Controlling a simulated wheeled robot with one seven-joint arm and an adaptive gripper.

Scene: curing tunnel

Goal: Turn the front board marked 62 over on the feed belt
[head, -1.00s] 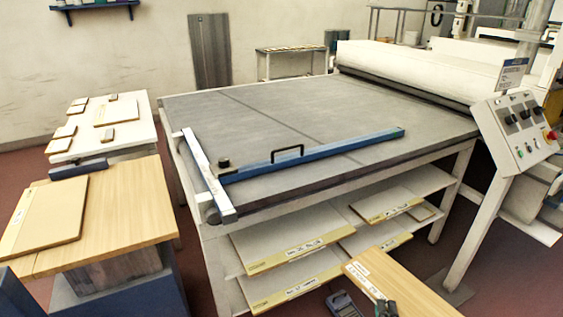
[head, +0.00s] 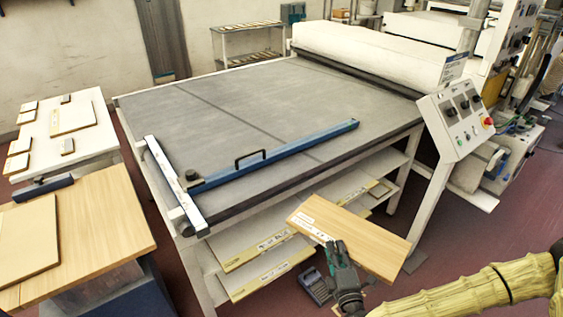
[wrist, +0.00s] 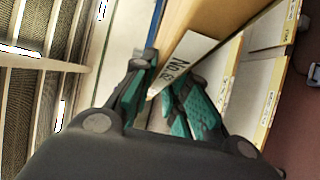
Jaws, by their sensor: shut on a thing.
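The wooden board (head: 360,240) is in my gripper (head: 339,256), held by its near edge in front of the feed table and clear of the belt, with its broad wood-grained face up. In the wrist view the teal fingers (wrist: 163,98) are closed on the edge of the board (wrist: 208,18), beside a white label reading "No. 62" (wrist: 184,62). The grey feed belt (head: 240,115) lies beyond it, with no board on it. The board's underside is hidden.
A blue bar with a black handle (head: 275,157) and a white end bar (head: 172,180) lie on the belt's front. Labelled boards (head: 255,250) fill the shelf below. A control panel (head: 462,115) stands right. A wooden-topped table (head: 105,215) stands left.

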